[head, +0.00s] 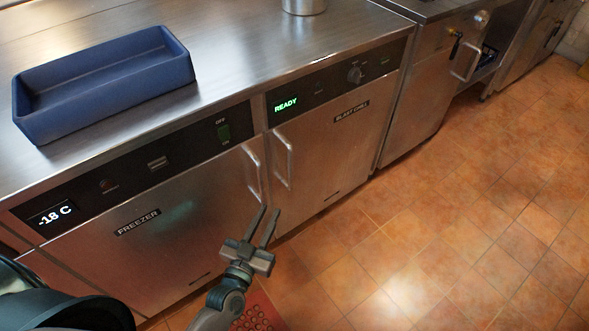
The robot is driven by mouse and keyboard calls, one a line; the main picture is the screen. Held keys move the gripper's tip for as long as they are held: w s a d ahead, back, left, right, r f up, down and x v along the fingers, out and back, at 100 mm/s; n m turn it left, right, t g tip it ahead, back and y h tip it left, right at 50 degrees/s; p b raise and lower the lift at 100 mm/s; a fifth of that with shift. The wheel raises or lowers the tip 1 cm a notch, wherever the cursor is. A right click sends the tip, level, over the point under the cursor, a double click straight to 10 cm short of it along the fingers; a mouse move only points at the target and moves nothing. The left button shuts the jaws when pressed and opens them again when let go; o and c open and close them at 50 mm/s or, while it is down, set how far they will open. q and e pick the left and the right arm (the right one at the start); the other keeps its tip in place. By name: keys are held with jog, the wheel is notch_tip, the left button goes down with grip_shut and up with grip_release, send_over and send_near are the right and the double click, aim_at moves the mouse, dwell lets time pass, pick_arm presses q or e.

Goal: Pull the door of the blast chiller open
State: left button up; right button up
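The blast chiller door (335,150) is a steel front, marked "BLAST CHILL", below a black panel that reads "READY". It looks closed. Its upright bar handle (284,160) is at the door's left edge. My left gripper (268,212) is in front of the cabinets, with its two fingers apart and nothing between them. In the picture its fingertips are just below the two neighbouring handles; I cannot tell the depth gap. My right gripper is not in view.
The freezer door (150,245) with its own handle (252,172) adjoins on the left. A blue tray (100,110) sits on the steel counter (240,40). A red perforated mat (258,312) lies on the tiled floor. The floor (440,220) to the right is clear.

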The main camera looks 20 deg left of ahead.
aim_at(289, 172)
pick_arm(q)
jog(key=w, duration=0.5)
jog(key=w+d, duration=0.1)
jog(key=w, duration=1.1)
jog(key=shift+w+d, duration=0.15)
grip_shut()
